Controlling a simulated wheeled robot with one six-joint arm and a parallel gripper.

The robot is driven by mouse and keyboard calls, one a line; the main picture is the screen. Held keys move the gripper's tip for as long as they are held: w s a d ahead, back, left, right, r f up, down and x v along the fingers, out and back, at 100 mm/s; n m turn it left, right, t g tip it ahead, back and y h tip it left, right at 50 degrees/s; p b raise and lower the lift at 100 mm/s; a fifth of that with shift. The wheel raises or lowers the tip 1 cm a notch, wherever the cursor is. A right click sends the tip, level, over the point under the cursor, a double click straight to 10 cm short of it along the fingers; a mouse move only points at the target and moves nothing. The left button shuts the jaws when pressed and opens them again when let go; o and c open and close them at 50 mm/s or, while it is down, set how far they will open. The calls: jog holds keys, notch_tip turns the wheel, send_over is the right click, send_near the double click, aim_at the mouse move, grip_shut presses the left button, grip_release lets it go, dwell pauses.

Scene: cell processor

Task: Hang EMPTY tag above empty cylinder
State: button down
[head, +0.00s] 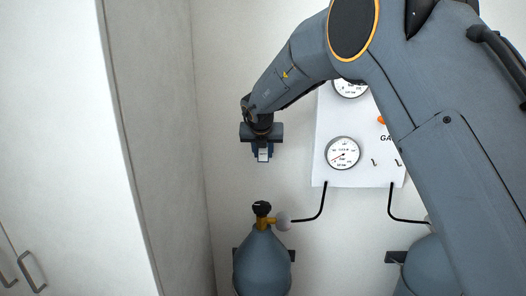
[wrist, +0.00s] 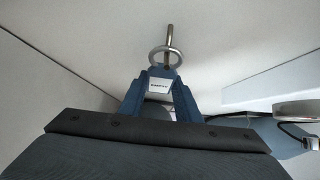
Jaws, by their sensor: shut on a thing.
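My gripper (head: 262,150) is shut on the white EMPTY tag (wrist: 159,85), whose lettering shows between the blue fingers in the wrist view. A metal ring (wrist: 154,63) stands at the tag's top. A metal peg (wrist: 170,34) on the wall lines up with the ring in the wrist view; I cannot tell whether the ring is around it or only in front of it. In the head view the tag (head: 263,155) is above the left grey cylinder (head: 262,265), clear of its black valve knob. The right cylinder (head: 428,268) is partly hidden by my arm.
A white gauge panel (head: 330,115) is on the wall right of my gripper. Its lower gauge (head: 343,153) is clear; my arm partly covers the upper gauge (head: 350,88). Black pipes run down to the cylinders. A white cabinet (head: 60,130) stands at left.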

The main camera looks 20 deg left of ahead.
jog(key=shift+f, duration=0.3)
dwell(0.5)
jog(key=c, duration=0.8)
grip_release()
jog(key=shift+o, duration=0.2)
jog(key=shift+r, duration=0.15)
jog(key=v, duration=0.7)
dwell(0.5)
